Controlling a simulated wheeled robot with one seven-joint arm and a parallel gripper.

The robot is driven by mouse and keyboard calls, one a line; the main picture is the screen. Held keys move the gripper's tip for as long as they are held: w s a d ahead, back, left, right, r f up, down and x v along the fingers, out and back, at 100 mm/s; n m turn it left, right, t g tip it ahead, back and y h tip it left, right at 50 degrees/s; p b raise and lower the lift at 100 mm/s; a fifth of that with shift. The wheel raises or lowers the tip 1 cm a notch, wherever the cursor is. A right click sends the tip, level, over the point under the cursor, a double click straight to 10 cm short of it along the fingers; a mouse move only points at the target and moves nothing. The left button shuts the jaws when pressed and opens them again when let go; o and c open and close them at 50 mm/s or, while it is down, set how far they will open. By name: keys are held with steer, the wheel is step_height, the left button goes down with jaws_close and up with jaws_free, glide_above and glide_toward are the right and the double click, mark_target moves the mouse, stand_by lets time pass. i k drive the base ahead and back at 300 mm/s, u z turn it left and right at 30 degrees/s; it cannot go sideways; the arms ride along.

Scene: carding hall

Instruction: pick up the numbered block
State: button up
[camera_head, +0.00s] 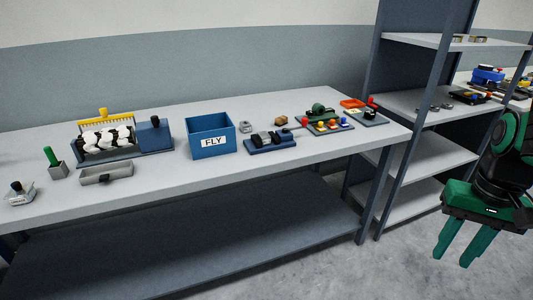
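I cannot make out a block with a readable number. A small grey piece (245,127) lies on the workbench (330,168) just right of the blue box marked FLY (211,142); it is too small to tell what it is. A brown lump (281,120) lies further right. My gripper (452,260) hangs at the right side of the view, in front of the shelf unit and clear of the bench. Its two green fingers point down and stand apart, with nothing between them.
On the bench are a roller machine with a yellow comb (104,119), a grey tray (106,175), a green-handled tool (51,156), a blue roller device (270,141) and a button panel (324,124). A shelf unit (409,100) stands right of the bench. The bench's front strip is mostly clear.

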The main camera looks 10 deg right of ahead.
mark_target(264, 135)
steer(key=k, duration=0.55)
steer(key=u, duration=0.6)
steer(key=i, duration=1.95)
steer(key=z, duration=0.7)
